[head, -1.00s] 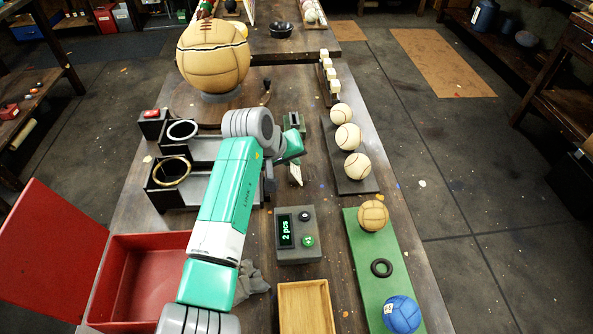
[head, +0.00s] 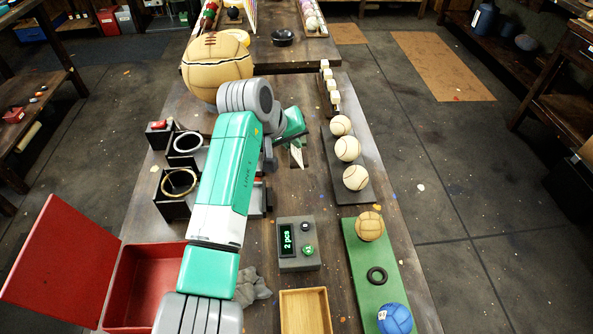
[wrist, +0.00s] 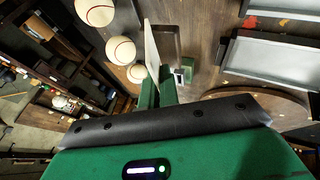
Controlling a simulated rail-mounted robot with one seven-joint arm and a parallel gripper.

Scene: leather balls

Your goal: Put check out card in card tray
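The check out card (head: 297,157) is a thin white piece below the end of my arm in the head view. In the wrist view the card (wrist: 152,48) shows nearly edge-on, standing out from between the green fingers. My gripper (wrist: 155,92) appears shut on it, over the bench. In the head view my gripper (head: 297,142) is partly hidden by my own wrist. An empty shallow wooden tray (head: 305,312), which looks like the card tray, lies at the near end of the bench.
A grey counter box (head: 297,243) reading "2 pcs" stands between the card and the tray. White balls (head: 348,148) on a dark rack line the right side. A green board (head: 373,255) holds two balls and a ring. An open red box (head: 140,285) is at near left.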

